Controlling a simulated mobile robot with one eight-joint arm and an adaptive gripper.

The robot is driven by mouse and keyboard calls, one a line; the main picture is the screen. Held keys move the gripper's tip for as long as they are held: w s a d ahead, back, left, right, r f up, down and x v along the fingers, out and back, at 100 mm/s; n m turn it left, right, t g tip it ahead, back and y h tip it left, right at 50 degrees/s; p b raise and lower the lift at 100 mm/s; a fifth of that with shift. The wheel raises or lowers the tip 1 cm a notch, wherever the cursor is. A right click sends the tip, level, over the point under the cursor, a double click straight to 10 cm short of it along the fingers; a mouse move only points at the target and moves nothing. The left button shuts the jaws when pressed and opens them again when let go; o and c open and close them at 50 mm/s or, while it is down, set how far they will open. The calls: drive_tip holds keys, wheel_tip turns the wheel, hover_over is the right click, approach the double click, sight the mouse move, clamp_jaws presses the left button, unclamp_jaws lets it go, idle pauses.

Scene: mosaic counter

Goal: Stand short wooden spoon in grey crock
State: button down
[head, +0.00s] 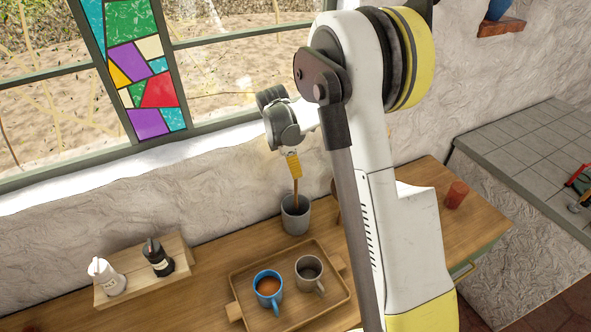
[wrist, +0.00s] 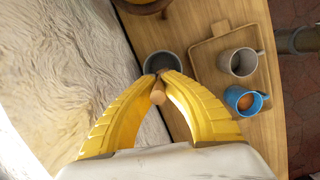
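The short wooden spoon (head: 295,188) hangs nearly upright below my gripper (head: 293,165). Its lower end meets the mouth of the grey crock (head: 295,222) and appears to be inside the rim; how deep it reaches is hidden. The crock stands upright on the wooden counter by the wall. In the wrist view, my gripper's yellow fingers (wrist: 160,80) close around the spoon, whose round wooden end (wrist: 157,97) points at the camera. The crock (wrist: 150,60) shows just beyond the fingertips, partly covered by them.
A wooden stand (head: 130,287) holds two bottles at left. A reddish cup (head: 456,194) stands at right. A wooden object (head: 335,203) is partly behind my arm.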

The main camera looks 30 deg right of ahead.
drive_tip(key=shift+a+b+x, duration=0.2)
drive_tip(key=shift+b+x, duration=0.4)
drive_tip(key=shift+x, duration=0.2)
drive_tip(key=shift+a+b+x, duration=0.15)
drive_tip(key=shift+b+x, duration=0.5)
drive_tip(key=shift+x, duration=0.15)
drive_tip(key=shift+a+b+x, duration=0.2)
drive_tip(key=shift+b+x, duration=0.4)
drive_tip(key=shift+x, duration=0.25)
drive_tip(key=shift+w+f, duration=0.1)
drive_tip(key=c, duration=1.5)
unclamp_jaws()
drive_tip(key=shift+c, duration=0.2)
drive_tip(key=v, duration=1.2)
